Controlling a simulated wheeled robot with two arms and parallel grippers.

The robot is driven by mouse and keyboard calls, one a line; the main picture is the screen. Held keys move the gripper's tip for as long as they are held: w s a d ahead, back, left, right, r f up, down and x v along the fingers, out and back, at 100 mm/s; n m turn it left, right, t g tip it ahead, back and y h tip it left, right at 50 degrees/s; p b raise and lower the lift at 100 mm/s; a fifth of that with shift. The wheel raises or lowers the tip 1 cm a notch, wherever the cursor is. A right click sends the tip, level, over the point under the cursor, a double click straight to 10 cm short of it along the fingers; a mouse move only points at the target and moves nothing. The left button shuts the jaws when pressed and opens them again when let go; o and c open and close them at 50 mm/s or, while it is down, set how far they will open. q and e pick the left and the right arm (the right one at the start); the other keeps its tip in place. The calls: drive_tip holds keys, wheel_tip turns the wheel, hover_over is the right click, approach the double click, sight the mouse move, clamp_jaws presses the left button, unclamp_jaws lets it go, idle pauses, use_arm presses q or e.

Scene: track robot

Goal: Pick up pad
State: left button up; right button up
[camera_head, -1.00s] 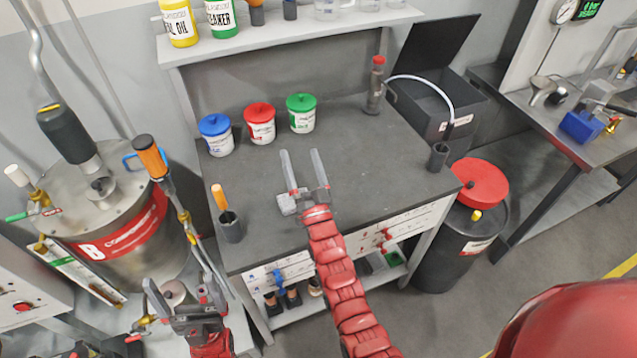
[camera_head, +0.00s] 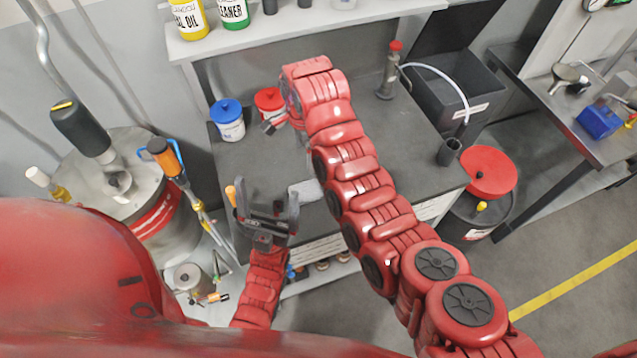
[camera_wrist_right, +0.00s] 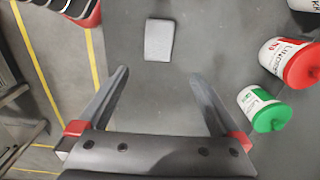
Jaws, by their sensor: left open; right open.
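The pad (camera_head: 306,191) is a small light grey block lying flat on the dark workbench (camera_head: 375,135), near its front edge. It also shows in the right wrist view (camera_wrist_right: 159,40), beyond and between the fingertips, with bare bench around it. My right gripper (camera_wrist_right: 160,76) is open and empty, apart from the pad. In the head view it is mostly hidden by its own red arm, at the back of the bench. My left gripper (camera_head: 267,190) is open and empty, at the bench's front edge to the left of the pad.
A blue-lidded tub (camera_head: 228,120) and a red-lidded tub (camera_head: 270,100) stand at the back left of the bench. A green-lidded tub (camera_wrist_right: 264,109) is close to my right gripper. An orange-handled tool (camera_head: 231,195) is beside my left gripper.

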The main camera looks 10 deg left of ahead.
drive_tip(key=b, duration=1)
hover_over(305, 191)
drive_tip(key=f, duration=1)
drive_tip(key=shift+d+f, duration=0.3)
drive_tip(key=shift+d, duration=0.05)
drive_tip(key=p, duration=0.3)
drive_tip(key=shift+f, duration=0.7)
drive_tip(key=shift+a+f+p, duration=0.1)
drive_tip(key=shift+f+p, duration=0.2)
drive_tip(key=shift+p, duration=0.3)
drive_tip(key=shift+a+f+p, duration=0.15)
drive_tip(key=shift+f+p, duration=0.3)
drive_tip(key=shift+f, duration=0.4)
drive_tip(key=shift+a+f, duration=0.1)
drive_tip(key=shift+f, duration=1.3)
drive_tip(key=shift+c, duration=0.2)
drive_tip(key=c, duration=1.1)
